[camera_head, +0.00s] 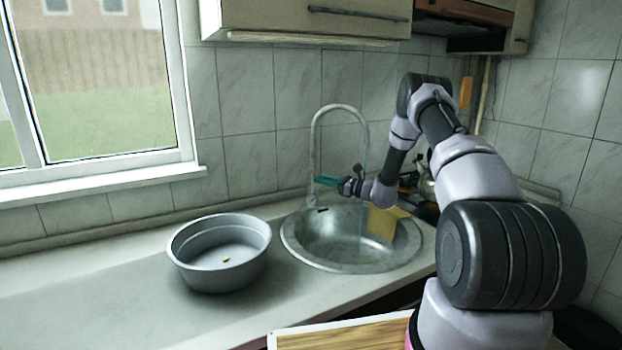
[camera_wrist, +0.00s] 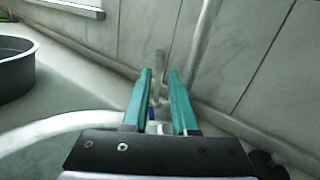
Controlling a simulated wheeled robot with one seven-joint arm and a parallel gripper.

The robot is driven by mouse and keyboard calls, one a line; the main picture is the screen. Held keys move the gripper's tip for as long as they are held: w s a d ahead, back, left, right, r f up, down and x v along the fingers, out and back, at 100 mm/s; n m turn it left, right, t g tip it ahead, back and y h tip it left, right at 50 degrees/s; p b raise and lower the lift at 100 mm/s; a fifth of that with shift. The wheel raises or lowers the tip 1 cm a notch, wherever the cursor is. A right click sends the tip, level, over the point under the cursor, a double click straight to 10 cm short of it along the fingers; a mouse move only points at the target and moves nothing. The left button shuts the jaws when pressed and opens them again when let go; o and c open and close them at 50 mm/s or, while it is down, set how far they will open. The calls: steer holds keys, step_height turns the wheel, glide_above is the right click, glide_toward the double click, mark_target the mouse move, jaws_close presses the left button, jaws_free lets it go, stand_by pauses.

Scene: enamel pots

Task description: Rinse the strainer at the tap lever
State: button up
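The tap (camera_head: 313,150) stands at the back of the sink, its tall curved spout arching over the basin. A thin pale streak below the spout tip may be water. My gripper (camera_head: 327,181) is beside the tap's lower part, its teal fingers pointing left. In the wrist view my gripper (camera_wrist: 160,72) has its fingers apart. A slim grey upright piece (camera_wrist: 159,62), possibly the tap lever, shows in the gap between them; I cannot tell whether it touches them. A small blue mark shows lower in the gap. I cannot make out a strainer in either view.
A round metal sink (camera_head: 300,248) is set in the pale counter (camera_head: 100,298). A yellowish flat piece (camera_head: 385,222) is in its right part. A grey round pot (camera_head: 220,275) with a small orange bit inside stands left of the sink. The counter further left is clear.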

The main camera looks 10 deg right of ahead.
steer(key=shift+v, duration=1.55)
steer(key=shift+o, duration=0.2)
